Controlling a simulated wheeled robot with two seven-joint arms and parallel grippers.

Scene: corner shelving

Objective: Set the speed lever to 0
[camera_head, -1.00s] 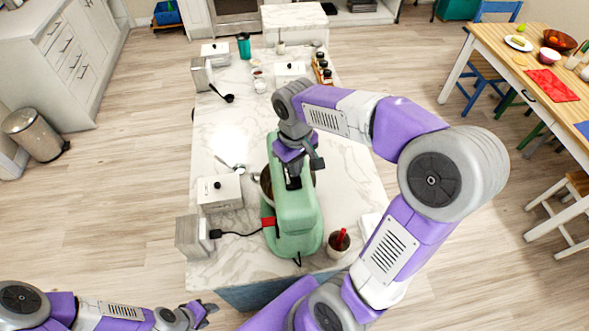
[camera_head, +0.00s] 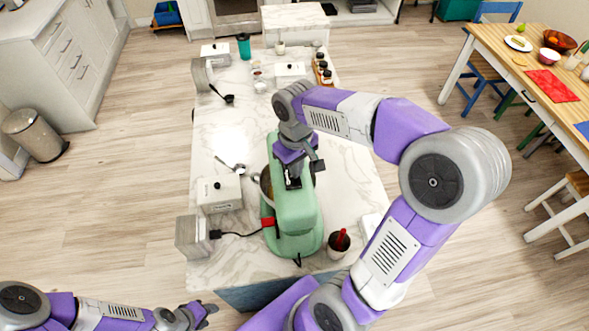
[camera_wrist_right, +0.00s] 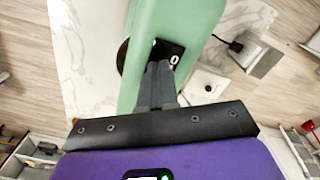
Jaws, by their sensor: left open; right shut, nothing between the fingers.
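The green stand mixer (camera_head: 296,208) stands on the marble counter, and its side shows close up in the right wrist view (camera_wrist_right: 190,25). A dark plate with a white "0" mark (camera_wrist_right: 173,59) is on the mixer's side. My right gripper (camera_wrist_right: 160,68) is shut, its fingertips at this dark plate; they hide part of it. The speed lever cannot be made out behind the fingers. In the head view my right gripper (camera_head: 295,180) is at the mixer's head. My left gripper (camera_head: 207,312) is open and empty, low at the left, away from the mixer.
The marble counter (camera_head: 235,262) holds a white lidded box (camera_head: 220,194), a black plug and cord (camera_head: 235,233), a cup with a red-handled tool (camera_head: 339,244) and a spoon (camera_head: 228,164). Open floor lies left of the counter.

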